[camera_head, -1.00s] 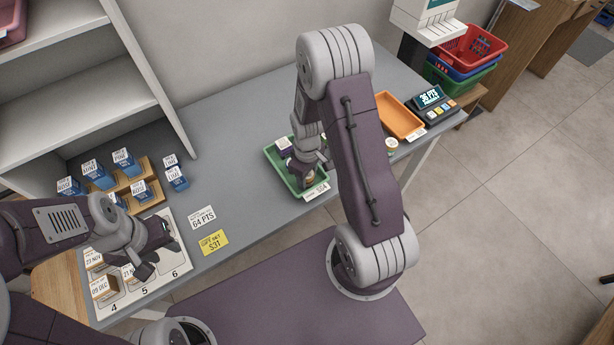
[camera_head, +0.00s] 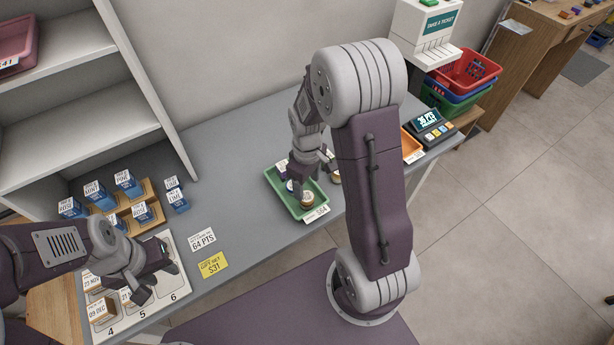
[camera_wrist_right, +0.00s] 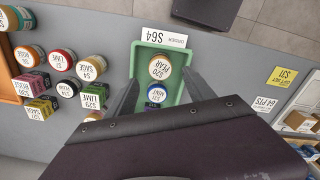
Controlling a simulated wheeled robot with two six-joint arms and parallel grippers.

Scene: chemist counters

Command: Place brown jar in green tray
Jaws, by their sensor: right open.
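A brown jar labelled PEAR (camera_wrist_right: 160,67) stands upright in the green tray (camera_wrist_right: 145,58), at the tray's end by the price card. In the head view the jar's pale lid (camera_head: 307,198) shows inside the green tray (camera_head: 284,207). A blue jar labelled MINT (camera_wrist_right: 156,94) is also in the tray, nearer my wrist. My right gripper (camera_head: 312,178) is over the tray. In the wrist view its fingers (camera_wrist_right: 160,97) are spread, with nothing held, and the brown jar is beyond the tips. My left gripper (camera_head: 158,283) appears open and empty over the numbered board.
Several jars and small boxes, including a SAGE jar (camera_wrist_right: 91,68), stand beside the tray. An orange tray (camera_head: 411,146) and a card terminal (camera_head: 432,126) are at the counter's right end. Blue boxes (camera_head: 128,183) stand at left.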

